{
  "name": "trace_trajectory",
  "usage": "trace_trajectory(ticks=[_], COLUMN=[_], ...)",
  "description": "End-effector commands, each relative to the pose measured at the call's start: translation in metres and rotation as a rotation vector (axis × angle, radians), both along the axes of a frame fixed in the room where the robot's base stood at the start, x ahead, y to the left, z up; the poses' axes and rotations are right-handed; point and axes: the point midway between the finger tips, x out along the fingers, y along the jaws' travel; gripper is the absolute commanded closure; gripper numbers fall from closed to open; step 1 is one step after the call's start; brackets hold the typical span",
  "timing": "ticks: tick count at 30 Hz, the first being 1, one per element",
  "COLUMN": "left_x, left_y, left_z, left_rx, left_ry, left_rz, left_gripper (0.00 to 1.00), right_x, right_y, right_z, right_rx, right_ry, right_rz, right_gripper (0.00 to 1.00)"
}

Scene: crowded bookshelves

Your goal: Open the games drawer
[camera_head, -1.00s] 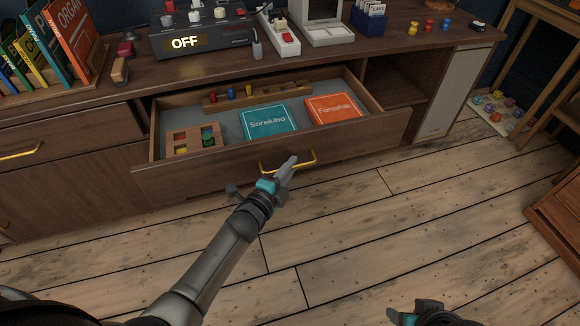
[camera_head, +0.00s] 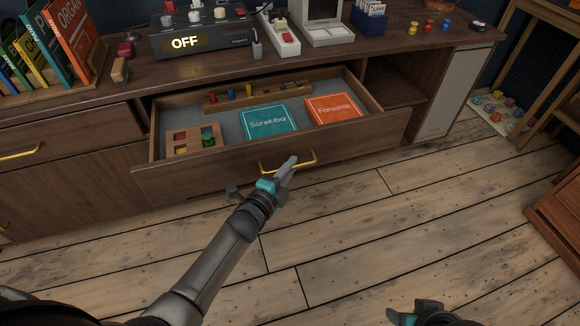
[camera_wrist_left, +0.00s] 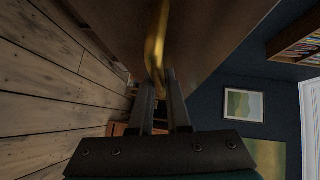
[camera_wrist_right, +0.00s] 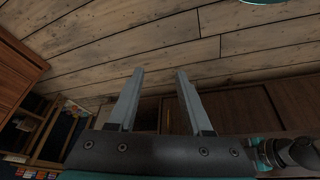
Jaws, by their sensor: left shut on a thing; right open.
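The games drawer (camera_head: 352,142) stands pulled out of the cabinet in the head view. Inside it lie a teal Sorekiba box (camera_head: 268,121), an orange Fanashia box (camera_head: 333,108), a wooden frame with coloured pieces (camera_head: 194,140) and a long wooden rack with pegs (camera_head: 258,94). My left gripper (camera_head: 291,163) is shut on the drawer's brass handle (camera_head: 307,162). In the left wrist view the handle (camera_wrist_left: 157,45) runs between the fingers (camera_wrist_left: 166,80). My right gripper (camera_wrist_right: 157,85) is open and empty above the floor, partly seen at the bottom of the head view.
The cabinet top (camera_head: 205,68) carries books, a control box with an OFF display (camera_head: 200,40) and small items. An open shelf (camera_head: 395,88) is right of the drawer. The wooden floor (camera_head: 400,230) in front is clear. A reddish wooden piece (camera_head: 560,215) stands at the right edge.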

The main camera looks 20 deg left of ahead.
Motion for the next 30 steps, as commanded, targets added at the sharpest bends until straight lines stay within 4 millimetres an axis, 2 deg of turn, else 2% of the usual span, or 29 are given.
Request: trace_trajectory(ticks=[9, 12, 18, 29, 30], left_x=[-0.007, -0.019, -0.041, -0.043, -0.043], left_y=[-0.005, -0.013, -0.027, -0.029, -0.029], left_z=[0.000, 0.000, 0.000, 0.000, 0.000], left_rx=[-0.003, -0.004, -0.004, 0.001, 0.001], left_ry=[0.002, 0.004, 0.003, 0.000, 0.000], left_rz=[-0.001, 0.000, -0.001, 0.000, 0.000], left_gripper=[1.00, 1.00, 1.00, 1.00, 0.81], right_x=[0.001, 0.001, -0.001, -0.002, -0.002], right_y=[0.000, 0.001, 0.000, 0.000, 0.000], right_z=[0.001, -0.013, -0.029, -0.032, -0.032], right_rx=[0.001, -0.002, -0.005, -0.006, -0.006], right_ry=[0.000, 0.022, 0.042, 0.046, 0.045], right_rz=[0.001, 0.002, 0.002, 0.002, 0.002], right_gripper=[0.50, 0.50, 0.50, 0.50, 0.50])
